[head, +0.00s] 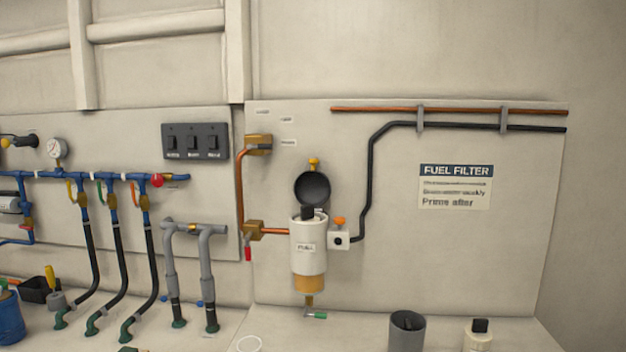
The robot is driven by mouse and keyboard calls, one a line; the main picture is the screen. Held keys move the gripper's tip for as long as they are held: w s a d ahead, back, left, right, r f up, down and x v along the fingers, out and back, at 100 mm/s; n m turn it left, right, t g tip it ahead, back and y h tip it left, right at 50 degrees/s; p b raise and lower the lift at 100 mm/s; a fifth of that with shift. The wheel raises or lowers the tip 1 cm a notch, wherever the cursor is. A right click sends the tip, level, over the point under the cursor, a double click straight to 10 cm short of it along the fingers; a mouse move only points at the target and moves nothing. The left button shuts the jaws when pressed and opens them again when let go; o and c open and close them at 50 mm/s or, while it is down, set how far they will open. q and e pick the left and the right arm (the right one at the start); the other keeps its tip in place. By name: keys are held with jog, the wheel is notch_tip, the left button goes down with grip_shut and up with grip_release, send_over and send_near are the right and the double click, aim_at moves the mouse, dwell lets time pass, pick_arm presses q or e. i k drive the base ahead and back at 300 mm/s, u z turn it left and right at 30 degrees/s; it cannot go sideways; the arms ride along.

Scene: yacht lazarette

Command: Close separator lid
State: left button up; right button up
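The fuel separator (309,258) is a white cylinder with a FUEL label and an amber bowl below, mounted on the wall panel right of centre in the head view. Its round black lid (313,188) stands open, tilted up behind the top rim, with its dark inside facing me. A small dark piece (307,213) shows at the cylinder's mouth; I cannot tell what it is. A yellow knob (314,163) shows just above the lid. Neither of my grippers is in view.
A white block with an orange knob (339,237) sits right of the separator, joined to a black pipe (371,170). A copper pipe (241,190) runs on its left. A grey cup (407,331) and a white container (478,337) stand on the ledge below. Grey pipes (207,270) rise at left.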

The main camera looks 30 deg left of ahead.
aim_at(312, 186)
jog(key=k, duration=1)
jog(key=u, duration=0.8)
jog(key=i, duration=0.9)
